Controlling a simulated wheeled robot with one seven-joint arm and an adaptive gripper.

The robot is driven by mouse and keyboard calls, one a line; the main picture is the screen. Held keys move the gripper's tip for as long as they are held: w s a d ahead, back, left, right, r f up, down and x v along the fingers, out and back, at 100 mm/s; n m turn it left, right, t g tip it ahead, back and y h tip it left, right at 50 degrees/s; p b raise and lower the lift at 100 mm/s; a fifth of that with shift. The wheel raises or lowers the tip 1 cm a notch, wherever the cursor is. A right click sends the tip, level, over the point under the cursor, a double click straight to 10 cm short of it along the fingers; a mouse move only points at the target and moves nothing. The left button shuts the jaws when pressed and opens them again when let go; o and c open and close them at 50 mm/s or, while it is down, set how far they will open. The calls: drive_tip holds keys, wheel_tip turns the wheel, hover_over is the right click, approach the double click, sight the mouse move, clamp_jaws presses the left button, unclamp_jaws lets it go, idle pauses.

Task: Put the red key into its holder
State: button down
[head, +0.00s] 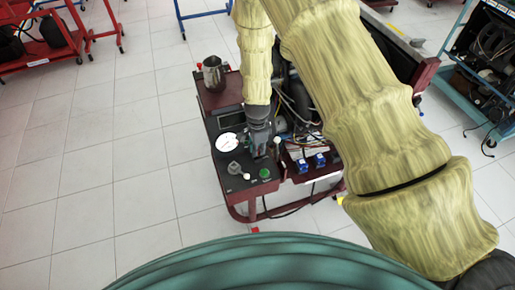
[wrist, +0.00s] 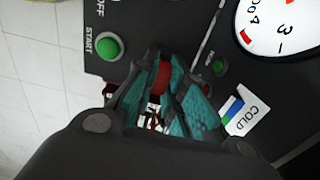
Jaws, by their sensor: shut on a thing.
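My gripper (head: 261,150) is over the black control panel (head: 222,178) of the engine trainer, pointing down. In the wrist view my gripper (wrist: 165,75) has its teal-padded fingers closed on the red key (wrist: 161,78). Only a small red part of the key shows between the fingers; its lower end is hidden. The fingertips are beside the green START button (wrist: 107,47). I cannot tell whether the key touches the panel. The key's holder cannot be made out in either view. In the head view the key is hidden by my gripper.
A white gauge (head: 228,143) and a grey knob (head: 234,168) are on the panel. A metal jug (head: 213,74) stands at its back left. Wires and blue parts (head: 303,165) lie to the right. Open tiled floor is at the left.

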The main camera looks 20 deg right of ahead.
drive_tip(key=shift+f+b, duration=0.3)
drive_tip(key=shift+f, duration=0.4)
drive_tip(key=c, duration=1.1)
unclamp_jaws()
drive_tip(key=shift+r, duration=0.25)
drive_tip(key=shift+r+p, duration=1.05)
drive_tip(key=shift+r, duration=0.1)
drive_tip(key=shift+r, duration=0.25)
drive_tip(key=shift+r+p, duration=1.8)
drive_tip(key=shift+r, duration=0.6)
drive_tip(key=shift+s+f, duration=0.1)
